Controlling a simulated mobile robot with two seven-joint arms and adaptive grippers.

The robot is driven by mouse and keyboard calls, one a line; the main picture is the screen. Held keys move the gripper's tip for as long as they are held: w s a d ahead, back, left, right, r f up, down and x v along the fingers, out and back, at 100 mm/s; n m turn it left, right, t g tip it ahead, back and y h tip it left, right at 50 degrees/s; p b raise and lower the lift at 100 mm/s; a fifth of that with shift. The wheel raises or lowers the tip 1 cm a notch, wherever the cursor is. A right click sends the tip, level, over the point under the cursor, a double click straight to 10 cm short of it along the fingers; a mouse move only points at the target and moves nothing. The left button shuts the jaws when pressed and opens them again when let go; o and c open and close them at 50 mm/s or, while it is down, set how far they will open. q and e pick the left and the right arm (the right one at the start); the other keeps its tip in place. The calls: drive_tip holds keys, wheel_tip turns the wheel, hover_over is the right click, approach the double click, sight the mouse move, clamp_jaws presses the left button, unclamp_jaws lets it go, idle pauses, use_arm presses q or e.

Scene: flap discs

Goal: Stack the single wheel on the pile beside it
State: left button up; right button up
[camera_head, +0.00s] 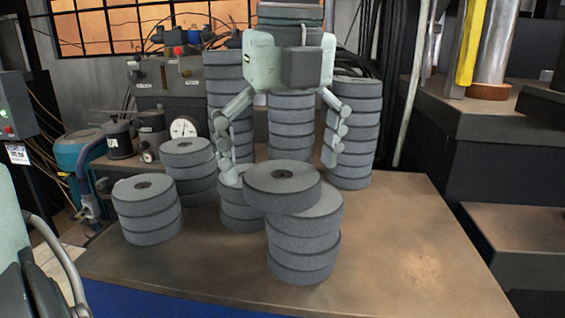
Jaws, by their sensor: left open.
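A grey wheel (283,185) with a dark centre hole sits off-centre on top of the front pile (303,246), overhanging to its left. It overlaps a short pile (240,213) behind it on the left; whether it touches that pile I cannot tell. My left gripper (281,171) comes down from the top of the view with its fingers spread wide. The fingertips are near the back of the wheel, one on each side, and seem apart from it. My right gripper is not in view.
Tall wheel piles (353,135) stand behind the gripper. Shorter piles stand on the left (147,210) and behind it (189,170). Machinery with a gauge (184,128) borders the left back. The brown tabletop (420,250) is clear on the right. Dark steps lie beyond its right edge.

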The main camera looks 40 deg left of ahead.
sight(287, 180)
use_arm(q)
wheel_tip(287, 180, up, 12)
drive_tip(key=d, duration=0.1)
drive_tip(key=shift+s+d, duration=0.15)
drive_tip(key=shift+s, duration=0.2)
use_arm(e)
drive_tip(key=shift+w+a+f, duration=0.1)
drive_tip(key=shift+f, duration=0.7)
